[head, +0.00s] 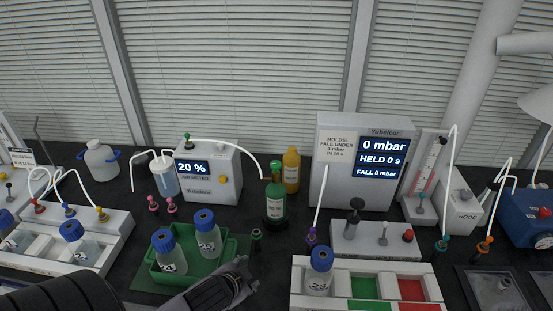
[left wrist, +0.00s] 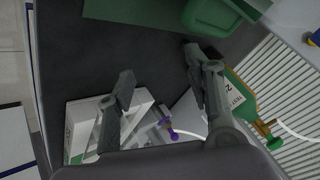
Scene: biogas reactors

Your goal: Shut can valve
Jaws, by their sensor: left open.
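The green gas can (head: 275,205) stands upright on the dark bench, left of the large pressure box. Its brass valve (head: 275,172) is on top, with a white hose running to it. In the left wrist view the can (left wrist: 240,98) lies just right of my right-hand finger, with its brass valve (left wrist: 263,128) and a green knob (left wrist: 274,144) at the lower right. Whether the valve is open cannot be told. My left gripper (head: 243,272) is in front of and below the can in the head view. It is open and empty in the left wrist view (left wrist: 158,64).
A green tray (head: 225,262) with two blue-capped bottles is left of the can. An orange bottle (head: 291,170) stands close behind it. The 20 % box (head: 208,175) and pressure box (head: 340,175) flank it. A white rack (head: 300,285) lies at front right.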

